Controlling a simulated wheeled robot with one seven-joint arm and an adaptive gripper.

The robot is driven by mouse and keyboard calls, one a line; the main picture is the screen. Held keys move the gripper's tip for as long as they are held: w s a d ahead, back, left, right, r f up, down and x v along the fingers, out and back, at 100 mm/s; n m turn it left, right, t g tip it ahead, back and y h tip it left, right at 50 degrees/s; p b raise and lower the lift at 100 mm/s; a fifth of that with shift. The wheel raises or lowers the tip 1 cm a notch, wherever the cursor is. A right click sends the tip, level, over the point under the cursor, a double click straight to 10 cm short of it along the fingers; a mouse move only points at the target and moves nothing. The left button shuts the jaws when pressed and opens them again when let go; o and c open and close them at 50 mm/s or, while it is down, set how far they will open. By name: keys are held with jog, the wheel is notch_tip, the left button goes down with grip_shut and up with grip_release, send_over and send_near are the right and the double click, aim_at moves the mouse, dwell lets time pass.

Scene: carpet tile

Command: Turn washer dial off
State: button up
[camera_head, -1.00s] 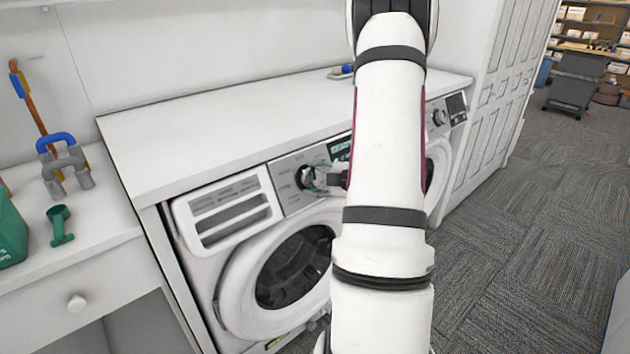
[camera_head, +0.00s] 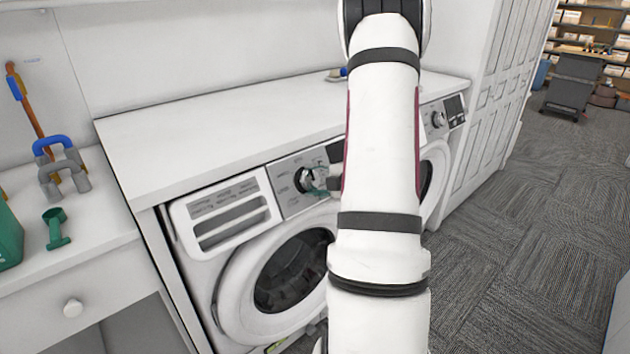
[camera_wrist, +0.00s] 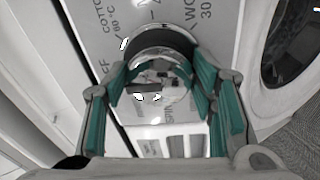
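The washer dial (camera_head: 304,179) is a round dark-and-silver knob on the left washer's control panel (camera_head: 285,185). In the wrist view the dial (camera_wrist: 160,55) is shiny, with printed settings around it. My gripper (camera_head: 322,182) is at the dial, coming from the right in the head view. In the wrist view my gripper (camera_wrist: 160,78) has its green-padded fingers on opposite sides of the dial, seemingly pressed against its rim. The dial's exact pointer setting cannot be read. My arm hides the right part of this washer's panel.
A second washer (camera_head: 437,150) stands to the right, partly behind my arm. The white countertop (camera_head: 220,125) above is mostly clear. Open carpet (camera_head: 510,230) lies to the right.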

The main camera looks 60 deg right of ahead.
jog(key=shift+o, duration=1.4)
jog(key=shift+s, duration=0.1)
jog(key=v, duration=1.1)
jog(key=shift+s+r, duration=0.25)
jog(key=shift+s, duration=0.1)
